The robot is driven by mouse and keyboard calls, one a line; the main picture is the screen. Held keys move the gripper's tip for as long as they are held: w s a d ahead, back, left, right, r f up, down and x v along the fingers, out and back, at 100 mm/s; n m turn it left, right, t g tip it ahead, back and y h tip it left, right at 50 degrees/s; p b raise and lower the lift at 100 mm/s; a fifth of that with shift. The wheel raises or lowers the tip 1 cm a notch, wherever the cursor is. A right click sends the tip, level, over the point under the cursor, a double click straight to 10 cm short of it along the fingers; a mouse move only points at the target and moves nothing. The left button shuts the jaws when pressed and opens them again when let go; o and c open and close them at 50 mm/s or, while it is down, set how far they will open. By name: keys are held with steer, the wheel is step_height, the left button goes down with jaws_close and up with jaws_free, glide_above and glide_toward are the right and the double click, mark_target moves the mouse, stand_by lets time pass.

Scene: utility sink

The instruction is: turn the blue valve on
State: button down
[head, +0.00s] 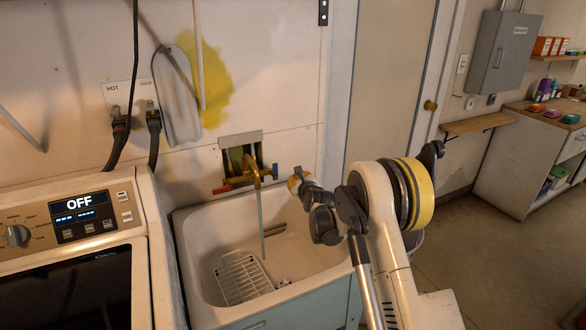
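A brass faucet (246,177) is mounted in a wall recess above the utility sink. Its blue valve handle (275,171) is on the right side, and its red handle (221,190) is on the left. My gripper (296,181) is at the end of my arm, just right of the blue handle. It is small and partly hidden by my own wrist, so I cannot tell whether its fingers are open or touch the handle. A thin pale vertical strip (262,225) hangs from the spout into the basin; I cannot tell whether it is water or a hose.
The white sink basin (195,240) holds a wire rack (242,278). A washing machine (70,245) showing OFF stands at the left, with hoses (153,135) on the wall above. A door (390,80) is behind my arm. Open floor (480,260) lies to the right.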

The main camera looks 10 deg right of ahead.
steer(key=shift+s, duration=1.05)
